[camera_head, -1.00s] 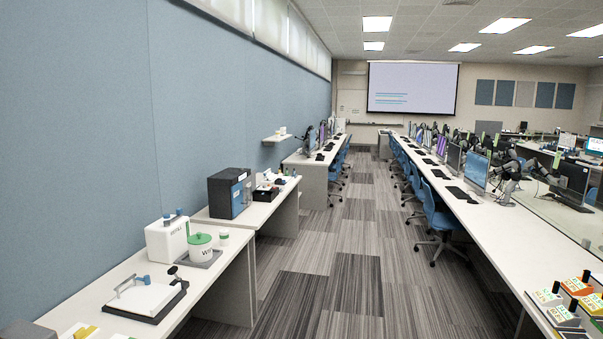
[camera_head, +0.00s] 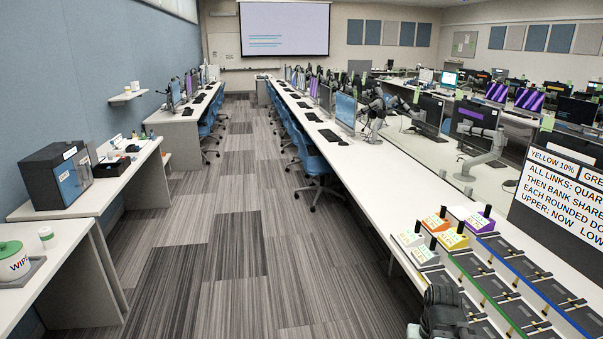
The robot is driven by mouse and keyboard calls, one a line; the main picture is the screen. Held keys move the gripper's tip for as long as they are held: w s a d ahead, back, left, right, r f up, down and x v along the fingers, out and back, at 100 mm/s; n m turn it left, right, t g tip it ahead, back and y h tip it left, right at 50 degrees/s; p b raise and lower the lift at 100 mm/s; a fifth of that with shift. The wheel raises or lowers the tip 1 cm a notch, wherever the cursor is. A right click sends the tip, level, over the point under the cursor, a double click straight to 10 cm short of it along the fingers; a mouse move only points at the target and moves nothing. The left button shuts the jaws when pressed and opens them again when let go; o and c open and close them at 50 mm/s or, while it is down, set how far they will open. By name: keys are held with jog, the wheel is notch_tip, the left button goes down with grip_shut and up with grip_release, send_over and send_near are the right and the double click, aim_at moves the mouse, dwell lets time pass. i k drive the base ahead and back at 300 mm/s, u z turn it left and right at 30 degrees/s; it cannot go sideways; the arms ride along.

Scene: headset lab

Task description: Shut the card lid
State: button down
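I cannot pick out a card lid for certain. Several small card-faced units, among them an orange one (camera_head: 436,222), a yellow one (camera_head: 453,239) and a purple one (camera_head: 474,219), sit at the near end of the long right bench. They have printed faces and black upright posts. Rows of black flat panels (camera_head: 500,285) lie beside them, divided by blue and green strips. Whether any of these is the lid is too small to tell. A dark grey ribbed part (camera_head: 443,308) stands at the bottom edge, perhaps of my arm; no gripper fingertips show.
A black sign (camera_head: 560,195) with white text panels stands behind the black panels. The long white bench (camera_head: 375,170) runs away, with blue chairs (camera_head: 312,160) along its left side. White desks (camera_head: 75,240) line the left wall. The striped carpet aisle (camera_head: 215,255) between is clear.

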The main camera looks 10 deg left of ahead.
aim_at(90, 146)
jog(key=u, duration=0.25)
jog(key=i, duration=2.15)
jog(key=u, duration=0.65)
jog(key=i, duration=2.1)
jog(key=u, duration=0.9)
jog(key=i, duration=1.65)
jog(key=u, duration=1.75)
jog(key=i, duration=1.1)
jog(key=u, duration=0.3)
jog(key=k, duration=0.8)
jog(key=u, duration=0.15)
jog(key=i, duration=0.75)
jog(key=z, duration=0.2)
jog(key=k, duration=0.4)
jog(key=u, duration=0.1)
